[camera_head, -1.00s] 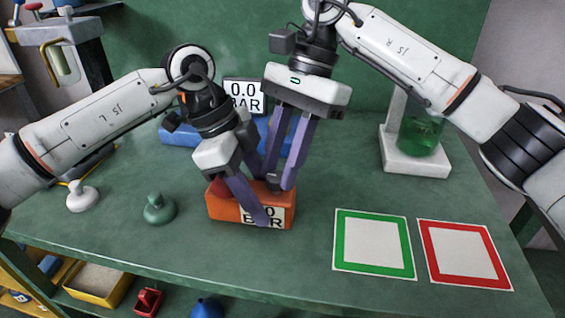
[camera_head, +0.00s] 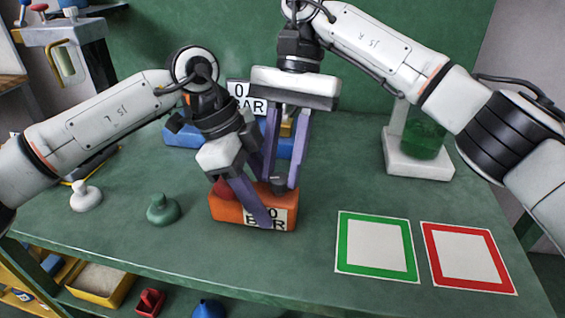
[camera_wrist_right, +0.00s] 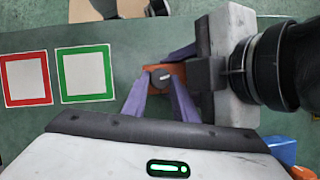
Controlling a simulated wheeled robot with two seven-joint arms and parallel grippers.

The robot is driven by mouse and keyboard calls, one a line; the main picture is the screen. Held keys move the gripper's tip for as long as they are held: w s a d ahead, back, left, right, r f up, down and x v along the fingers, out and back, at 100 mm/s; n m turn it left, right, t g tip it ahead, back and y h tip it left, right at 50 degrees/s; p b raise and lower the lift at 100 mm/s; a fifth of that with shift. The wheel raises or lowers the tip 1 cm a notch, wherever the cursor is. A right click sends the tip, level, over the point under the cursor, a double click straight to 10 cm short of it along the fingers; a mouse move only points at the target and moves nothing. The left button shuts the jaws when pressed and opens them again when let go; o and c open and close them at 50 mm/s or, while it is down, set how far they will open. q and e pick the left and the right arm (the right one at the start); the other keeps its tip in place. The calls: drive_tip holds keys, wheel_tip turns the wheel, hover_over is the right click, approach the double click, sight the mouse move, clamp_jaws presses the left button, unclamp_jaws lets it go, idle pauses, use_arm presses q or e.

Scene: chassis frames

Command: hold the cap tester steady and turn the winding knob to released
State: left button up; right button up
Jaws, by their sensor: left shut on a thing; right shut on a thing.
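The cap tester is an orange box (camera_head: 228,210) on the green bench, with a white display marked BAR on its front, partly covered by a finger. A red dome (camera_head: 224,187) sits at its left end, and a dark winding knob (camera_head: 279,184) stands on top at the right. My left gripper (camera_head: 256,205) is shut on the orange body, one purple finger across its front. My right gripper (camera_head: 281,182) points down from above and is shut on the knob. The right wrist view shows the knob (camera_wrist_right: 161,77) between the two purple fingertips, with orange body beside it.
A blue unit (camera_head: 184,134) with a BAR display stands behind the arms. A green-framed square (camera_head: 376,246) and a red-framed square (camera_head: 468,257) lie empty at right. A white stand with a green vessel (camera_head: 420,140) is behind them. White and green knobbed pieces stand at left.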

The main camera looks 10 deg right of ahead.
drive_tip(key=o, duration=1.1)
drive_tip(key=m, duration=0.1)
drive_tip(key=m+t+y, duration=0.1)
drive_tip(key=m, duration=0.2)
drive_tip(key=shift+s+d+m, duration=0.15)
drive_tip(key=shift+d+m, duration=0.15)
drive_tip(key=shift+m, duration=0.1)
drive_tip(key=m+t, duration=0.1)
drive_tip(key=m, duration=0.1)
drive_tip(key=m+t+y, duration=0.1)
drive_tip(key=m, duration=0.1)
drive_tip(key=shift+s+m, duration=0.2)
drive_tip(key=shift+m, duration=0.1)
drive_tip(key=m, duration=0.1)
drive_tip(key=m+t, duration=0.1)
drive_tip(key=m, duration=0.1)
drive_tip(key=m+t, duration=0.1)
drive_tip(key=m, duration=0.1)
drive_tip(key=shift+s, duration=0.3)
drive_tip(key=m, duration=0.2)
drive_tip(key=m+t, duration=0.1)
drive_tip(key=m, duration=0.1)
drive_tip(key=m+t, duration=0.1)
drive_tip(key=shift+s+a+m+h, duration=0.15)
drive_tip(key=shift+s+m+h, duration=0.1)
drive_tip(key=shift+m+h, duration=0.15)
drive_tip(key=v, duration=1.2)
